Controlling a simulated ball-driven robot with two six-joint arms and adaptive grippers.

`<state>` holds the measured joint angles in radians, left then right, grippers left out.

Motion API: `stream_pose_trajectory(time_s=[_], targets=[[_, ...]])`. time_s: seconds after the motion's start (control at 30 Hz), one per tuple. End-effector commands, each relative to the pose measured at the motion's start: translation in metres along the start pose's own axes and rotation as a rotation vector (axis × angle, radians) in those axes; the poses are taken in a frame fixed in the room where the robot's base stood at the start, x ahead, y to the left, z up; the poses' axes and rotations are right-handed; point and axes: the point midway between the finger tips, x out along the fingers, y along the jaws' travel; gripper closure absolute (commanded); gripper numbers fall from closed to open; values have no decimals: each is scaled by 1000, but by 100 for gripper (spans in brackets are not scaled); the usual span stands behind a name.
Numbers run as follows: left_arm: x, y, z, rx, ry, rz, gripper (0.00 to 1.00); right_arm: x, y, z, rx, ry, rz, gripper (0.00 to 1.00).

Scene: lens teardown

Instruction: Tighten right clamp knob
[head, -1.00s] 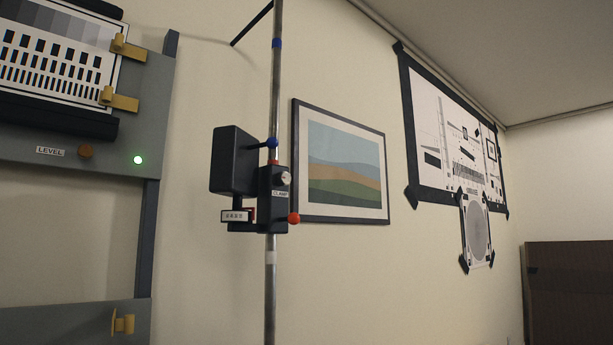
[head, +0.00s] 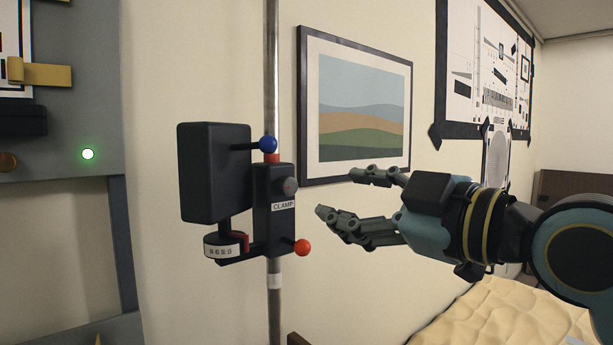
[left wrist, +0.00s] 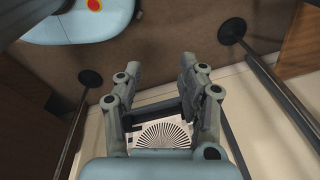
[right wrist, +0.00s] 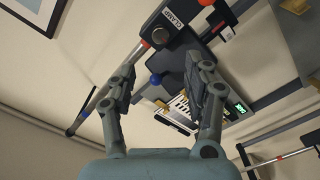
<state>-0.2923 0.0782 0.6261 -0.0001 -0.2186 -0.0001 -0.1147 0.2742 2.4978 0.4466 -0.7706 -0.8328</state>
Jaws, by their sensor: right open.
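The clamp block (head: 274,228), dark with a CLAMP label, sits on a vertical metal pole (head: 272,80). Its round dark knob (head: 290,186) faces me on the block's upper right; the knob also shows near the top of the right wrist view (right wrist: 160,36). My right gripper (head: 338,193) is open and empty, to the right of the knob and apart from it, fingers pointing left towards the clamp. My left gripper (left wrist: 157,66) shows only in the left wrist view, open with nothing between its fingers.
A blue-ball lever (head: 268,144) and a red-ball lever (head: 302,247) stick out near the knob. A black box (head: 214,172) is on the clamp's left. A framed picture (head: 358,100) hangs behind. A grey panel (head: 70,150) stands at left.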

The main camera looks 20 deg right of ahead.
Motion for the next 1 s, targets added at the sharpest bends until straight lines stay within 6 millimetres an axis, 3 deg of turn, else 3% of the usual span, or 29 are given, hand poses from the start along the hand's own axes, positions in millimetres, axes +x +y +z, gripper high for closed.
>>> stream_pose_trajectory(time_s=[0.27, 0.6, 0.8, 1.0], targets=[[31, 0, 32, 3, -42, -3, 60, 15, -3, 6, 1, 3, 8, 49], [90, 4, 14, 2, -6, -3, 60, 41, -4, 7, 2, 3, 8, 49], [122, 8, 20, 2, -10, -2, 60, 54, -5, 5, 3, 2, 4, 49], [108, 8, 25, 1, -19, 0, 60, 89, 1, -1, 6, 0, 1, 49]])
